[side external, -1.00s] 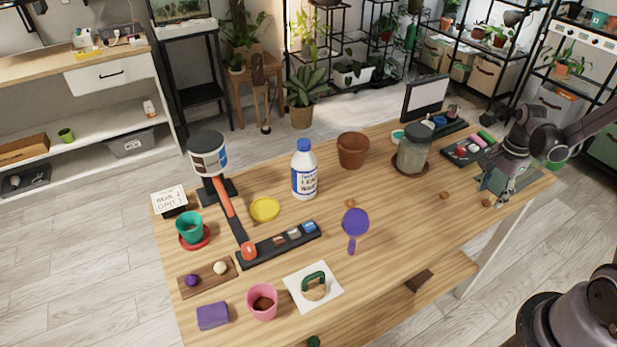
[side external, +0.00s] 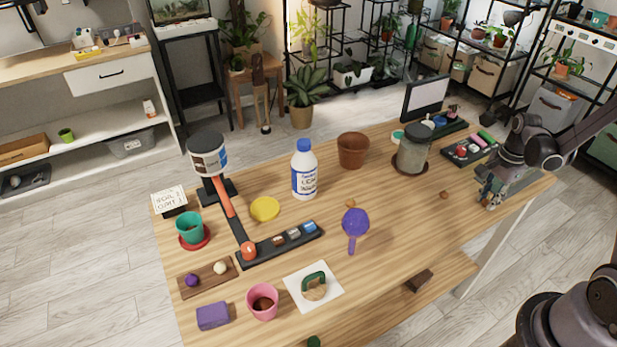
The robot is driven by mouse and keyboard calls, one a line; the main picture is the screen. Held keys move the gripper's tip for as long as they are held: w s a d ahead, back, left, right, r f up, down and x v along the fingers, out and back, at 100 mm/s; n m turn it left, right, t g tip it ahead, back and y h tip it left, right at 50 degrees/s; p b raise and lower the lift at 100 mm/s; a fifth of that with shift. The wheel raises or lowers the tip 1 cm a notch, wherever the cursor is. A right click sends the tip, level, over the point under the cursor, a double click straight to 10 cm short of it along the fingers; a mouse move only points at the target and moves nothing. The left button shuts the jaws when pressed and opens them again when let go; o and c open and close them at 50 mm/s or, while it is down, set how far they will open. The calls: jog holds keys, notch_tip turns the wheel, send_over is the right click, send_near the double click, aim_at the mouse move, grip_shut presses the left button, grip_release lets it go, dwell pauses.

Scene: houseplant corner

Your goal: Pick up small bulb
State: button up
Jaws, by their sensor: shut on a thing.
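My gripper (side external: 489,203) is at the right end of the wooden table, pointing down with its fingers low at the tabletop. It is shut on a small brown bulb, which the fingers mostly hide. Another small brown bulb-like piece (side external: 444,195) lies on the table to the left of my gripper. A further one (side external: 350,203) lies near the middle, just above the purple scoop (side external: 355,224). I cannot tell whether the held bulb is touching the table.
A grey-green lidded jar (side external: 412,152) on a brown saucer stands left of my gripper, and a dark tray with coloured pieces (side external: 462,153) lies behind it. A terracotta pot (side external: 352,150) and white bottle (side external: 304,172) stand mid-table. The tabletop (side external: 425,235) front right is clear.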

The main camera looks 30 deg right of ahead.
jog(key=shift+r, duration=0.15)
jog(key=shift+r, duration=0.65)
notch_tip(320, 180, up, 2)
jog(key=shift+r, duration=0.25)
jog(key=s+d+r, duration=0.4)
jog(key=s+r, duration=0.3)
jog(key=s, duration=0.3)
jog(key=shift+s+d, duration=0.2)
jog(key=shift+s, duration=0.2)
jog(key=shift+w, duration=0.1)
